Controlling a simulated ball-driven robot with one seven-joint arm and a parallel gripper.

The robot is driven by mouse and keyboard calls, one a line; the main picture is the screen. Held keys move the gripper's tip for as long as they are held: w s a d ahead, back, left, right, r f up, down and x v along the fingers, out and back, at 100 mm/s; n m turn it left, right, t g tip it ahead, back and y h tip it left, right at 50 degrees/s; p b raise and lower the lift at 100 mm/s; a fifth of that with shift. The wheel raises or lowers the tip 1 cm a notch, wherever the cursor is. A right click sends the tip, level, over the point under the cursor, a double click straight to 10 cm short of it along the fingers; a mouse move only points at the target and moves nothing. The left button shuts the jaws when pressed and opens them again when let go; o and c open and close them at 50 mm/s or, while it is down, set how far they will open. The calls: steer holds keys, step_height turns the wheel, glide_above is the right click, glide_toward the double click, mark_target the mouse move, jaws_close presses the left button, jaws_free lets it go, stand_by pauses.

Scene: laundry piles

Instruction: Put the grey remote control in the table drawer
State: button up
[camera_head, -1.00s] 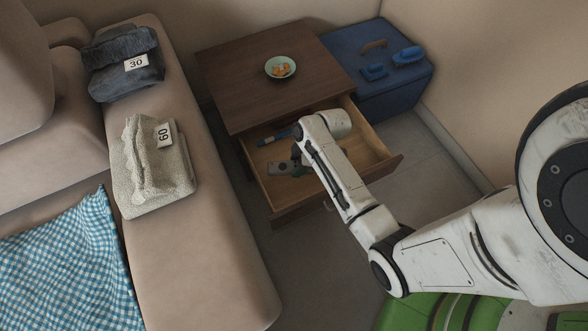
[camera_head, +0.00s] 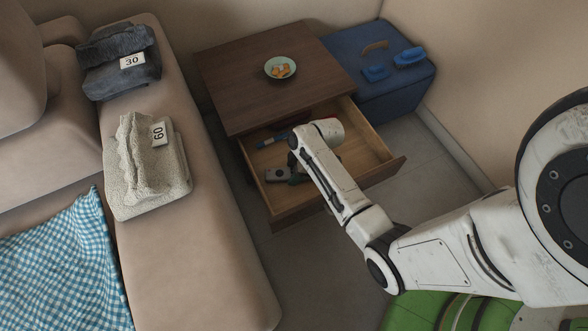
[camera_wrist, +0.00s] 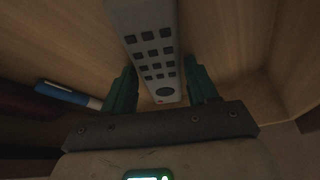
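The grey remote control (camera_head: 278,174) lies inside the pulled-out table drawer (camera_head: 299,208), near its left front part. In the wrist view the remote (camera_wrist: 152,45) shows its dark buttons and stretches away from my gripper. My gripper (camera_wrist: 163,75) is down in the drawer, its green fingers on either side of the remote's near end. Narrow gaps show between fingers and remote, so it looks open around it. In the head view my arm hides most of the gripper.
A blue pen-like object (camera_head: 272,141) lies in the drawer; it also shows in the wrist view (camera_wrist: 68,95). A bowl with orange pieces (camera_head: 280,68) stands on the wooden table (camera_head: 240,75). A blue box (camera_head: 398,85) carrying blue brushes stands right. The sofa (camera_head: 215,230) is left.

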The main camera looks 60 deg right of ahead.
steer(key=shift+o, duration=1.3)
steer(key=shift+r, duration=0.15)
steer(key=p+v, duration=0.5)
steer(key=v, duration=0.7)
steer(key=s+a+r+m+g+h, duration=0.2)
steer(key=s+a+r+m, duration=0.5)
steer(key=a, duration=0.6)
step_height(320, 180, up, 2)
steer(key=s, duration=0.2)
steer(key=shift+s+a+g+h, duration=0.3)
steer(key=shift+s+a, duration=0.05)
